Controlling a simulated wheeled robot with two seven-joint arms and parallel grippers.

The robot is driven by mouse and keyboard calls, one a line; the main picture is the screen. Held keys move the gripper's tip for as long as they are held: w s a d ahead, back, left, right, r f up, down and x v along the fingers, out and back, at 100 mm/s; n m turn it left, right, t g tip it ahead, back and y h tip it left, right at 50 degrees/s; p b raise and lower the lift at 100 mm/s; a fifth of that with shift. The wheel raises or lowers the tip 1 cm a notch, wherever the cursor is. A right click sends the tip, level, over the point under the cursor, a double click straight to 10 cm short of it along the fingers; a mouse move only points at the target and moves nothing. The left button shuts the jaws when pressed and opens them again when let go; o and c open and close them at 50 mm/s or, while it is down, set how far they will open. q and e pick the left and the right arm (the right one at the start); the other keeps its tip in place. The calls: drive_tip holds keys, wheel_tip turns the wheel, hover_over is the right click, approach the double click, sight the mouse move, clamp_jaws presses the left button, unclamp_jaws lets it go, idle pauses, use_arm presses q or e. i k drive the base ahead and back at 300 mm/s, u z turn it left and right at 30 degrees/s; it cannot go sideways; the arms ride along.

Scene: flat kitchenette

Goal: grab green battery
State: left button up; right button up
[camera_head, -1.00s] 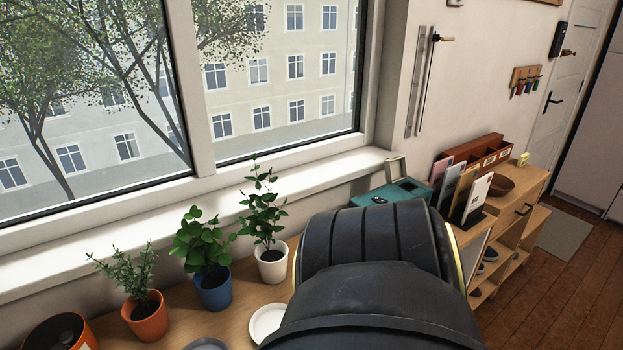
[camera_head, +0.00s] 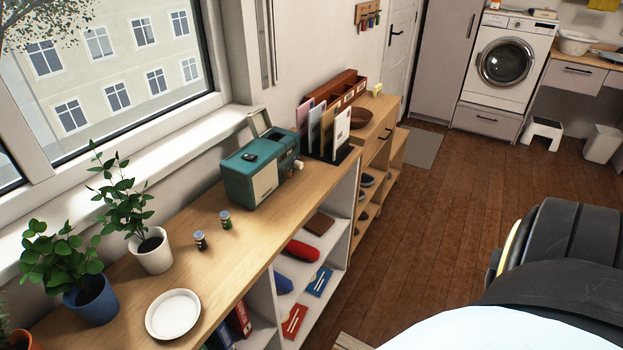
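Two small batteries stand upright on the wooden shelf top. The green battery (camera_head: 226,220) is the right one, closer to the teal box. A dark battery (camera_head: 200,240) with a brownish look stands just left of it, apart from it. Neither gripper shows in the head view. A dark, rounded part of my own arm fills the lower right corner, well away from the batteries.
A teal box (camera_head: 240,180) with an open lid stands behind the batteries. A white plate (camera_head: 173,314) lies in front, with potted plants (camera_head: 151,250) on the left. An upright card holder (camera_head: 330,153) stands beyond the box. Wooden floor (camera_head: 420,220) is clear to the right.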

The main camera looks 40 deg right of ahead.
sight(225, 217)
drive_tip(key=z, duration=2.65)
drive_tip(key=i, duration=0.85)
drive_tip(key=u, duration=2.4)
